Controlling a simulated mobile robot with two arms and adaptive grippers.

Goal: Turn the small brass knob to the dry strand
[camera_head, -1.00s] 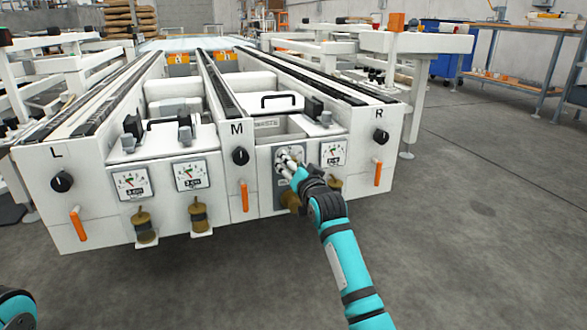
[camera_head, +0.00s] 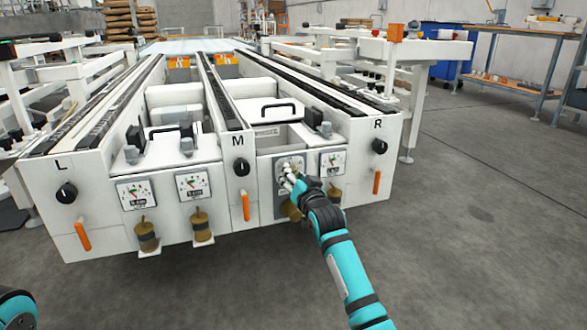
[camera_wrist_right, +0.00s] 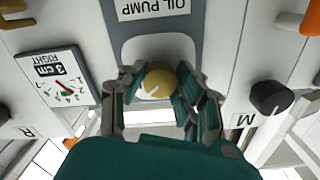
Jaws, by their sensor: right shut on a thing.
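The small brass knob (camera_wrist_right: 158,78) shows in the right wrist view, round, with a pale pointer line running toward the lower left of the picture. It sits on a grey plate (camera_wrist_right: 192,45) whose OIL PUMP label (camera_wrist_right: 153,8) reads upside down there. My right gripper (camera_head: 289,172) is at this plate on the machine's front, between the M and R columns. Its fingers are shut on the knob from both sides; in the head view they hide it. My left gripper is out of view; only a teal part of my left arm shows at the lower left.
The white machine (camera_head: 105,225) fills the middle. Dial gauges (camera_head: 331,163), black knobs (camera_head: 242,168), orange handles (camera_head: 245,207) and brass cups (camera_head: 147,238) are on its front. In the wrist view a gauge (camera_wrist_right: 58,82) and a black knob (camera_wrist_right: 270,97) flank the plate. Floor at right is clear.

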